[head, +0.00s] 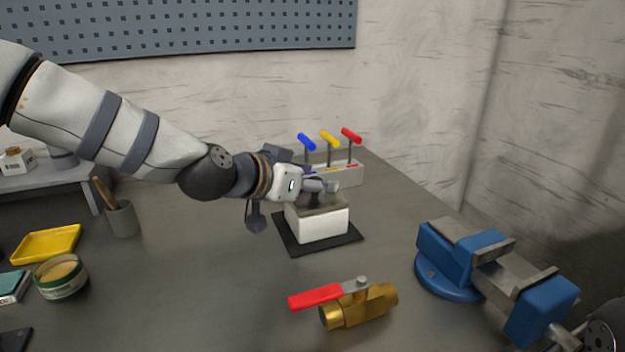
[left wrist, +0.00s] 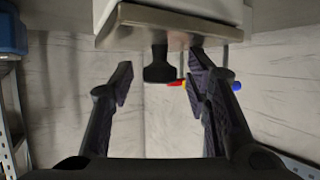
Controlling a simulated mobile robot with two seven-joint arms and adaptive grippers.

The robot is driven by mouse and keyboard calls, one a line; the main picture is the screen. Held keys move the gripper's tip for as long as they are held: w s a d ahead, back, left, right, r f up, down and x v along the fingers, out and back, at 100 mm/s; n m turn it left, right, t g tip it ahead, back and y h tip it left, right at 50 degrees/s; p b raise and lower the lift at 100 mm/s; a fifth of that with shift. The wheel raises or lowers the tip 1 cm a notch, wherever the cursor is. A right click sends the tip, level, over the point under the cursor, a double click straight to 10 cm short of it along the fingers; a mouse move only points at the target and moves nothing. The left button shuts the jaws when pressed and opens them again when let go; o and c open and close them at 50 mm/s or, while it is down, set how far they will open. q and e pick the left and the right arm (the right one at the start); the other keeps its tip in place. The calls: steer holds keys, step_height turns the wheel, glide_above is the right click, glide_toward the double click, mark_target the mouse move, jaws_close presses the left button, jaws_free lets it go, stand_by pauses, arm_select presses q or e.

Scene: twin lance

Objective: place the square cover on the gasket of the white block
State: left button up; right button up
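The white block (head: 320,225) stands on a dark mat (head: 290,244) in the middle of the table. The square cover, a grey-brown metal plate (left wrist: 170,24) with a black knob (left wrist: 158,68), lies against the block's top face, which is at the top of the left wrist view. It looks slightly skewed to the block there. The gasket is hidden. My left gripper (head: 322,187) is just above the cover. In the left wrist view its fingers (left wrist: 161,70) are apart on either side of the knob, with gaps. My right gripper is not in view.
A rack with blue, yellow and red handles (head: 348,175) stands close behind the block. A brass valve with a red lever (head: 358,305) lies in front. A blue vise (head: 480,270) stands right. A yellow tray (head: 46,244), a tin (head: 61,277) and a cup (head: 122,219) are left.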

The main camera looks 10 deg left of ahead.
arm_select(q)
steer(key=shift+s+r, duration=0.1)
steer(key=shift+r, duration=0.25)
steer(key=p+v, duration=0.3)
steer(key=v, duration=0.8)
steer(key=shift+s+a, duration=0.2)
steer(key=shift+s, duration=0.15)
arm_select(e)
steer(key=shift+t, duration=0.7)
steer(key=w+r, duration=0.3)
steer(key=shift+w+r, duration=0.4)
